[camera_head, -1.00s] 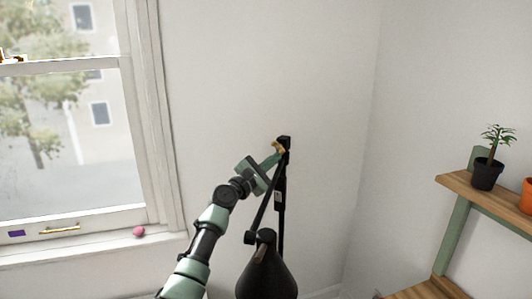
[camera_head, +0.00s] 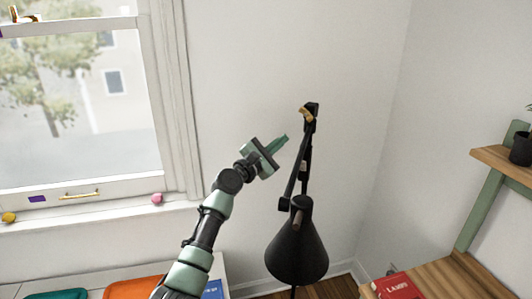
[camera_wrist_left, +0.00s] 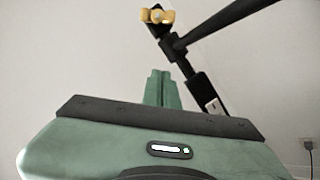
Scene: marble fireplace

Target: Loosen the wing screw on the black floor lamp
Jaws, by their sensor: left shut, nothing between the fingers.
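The black floor lamp (camera_head: 297,255) stands right of my left arm, its cone shade hanging low and its jointed pole rising above. The brass-coloured wing screw (camera_head: 306,114) sits at the joint near the top of the pole. It also shows in the left wrist view (camera_wrist_left: 157,16), at the top, beyond my fingertips. My left gripper (camera_head: 285,138) is shut and empty, left of and a little below the wing screw, with a gap between. Its green fingers (camera_wrist_left: 162,74) are together in the left wrist view. My right gripper is not in view.
A window with a white sill (camera_head: 100,215) is at left, with a pink ball (camera_head: 157,198) on it. A wooden desk (camera_head: 450,275) with a red book (camera_head: 398,287) is at lower right, below a shelf (camera_head: 505,160). The wall behind the lamp is bare.

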